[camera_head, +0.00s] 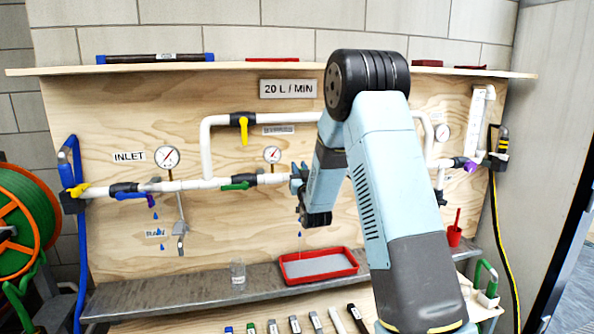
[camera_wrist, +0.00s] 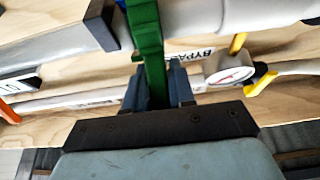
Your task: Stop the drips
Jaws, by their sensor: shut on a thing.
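A white pipe run (camera_head: 205,185) crosses the plywood board. It carries a blue valve handle (camera_head: 131,195), a green handle (camera_head: 235,185) and a yellow handle (camera_head: 244,130). Blue drops (camera_head: 155,216) hang in the air below the left part of the pipe. Another drop (camera_head: 300,234) is above a red tray (camera_head: 290,282). In the wrist view my gripper (camera_wrist: 158,92) is shut on a green handle (camera_wrist: 147,45), which stands between its fingers. My arm hides part of the pipe in the head view. I cannot tell whether both green handles are the same.
Gauges (camera_head: 167,157) stand above the pipe. A clear cup (camera_head: 237,272) stands left of the tray on the metal ledge (camera_head: 180,298). Several small items lie along the front bench.

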